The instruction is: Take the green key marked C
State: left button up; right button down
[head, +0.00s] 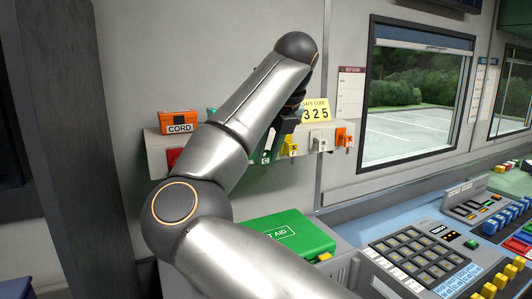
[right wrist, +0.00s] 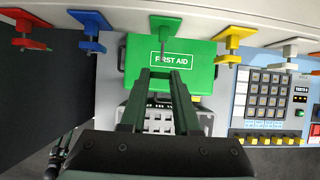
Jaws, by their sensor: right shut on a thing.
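The green key (head: 266,157) hangs at the wall rack, partly hidden by my right arm in the head view. Its tag seems to bear a letter C, too small to be sure. In the right wrist view the green key (right wrist: 164,24) is at top centre, its thin part pointing down between my fingertips. My right gripper (right wrist: 160,73) is shut on it; the gripper (head: 274,141) shows dark above the key in the head view. The key still appears to be at the rack.
A red key (right wrist: 20,20) and blue key (right wrist: 88,20) hang on one side, yellow (head: 290,146), white (head: 320,143) and orange (head: 343,139) keys on the other. An orange CORD box (head: 178,122) sits on the rack (head: 158,155). A green first aid box (head: 270,232) lies below.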

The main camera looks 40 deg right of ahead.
jog(key=shift+s+r, duration=0.1)
jog(key=s+r, duration=0.1)
jog(key=s+a+r, duration=0.1)
jog(key=s+r, duration=0.1)
jog(key=shift+s+a, duration=0.15)
jog(key=shift+s, duration=0.15)
dwell(0.4)
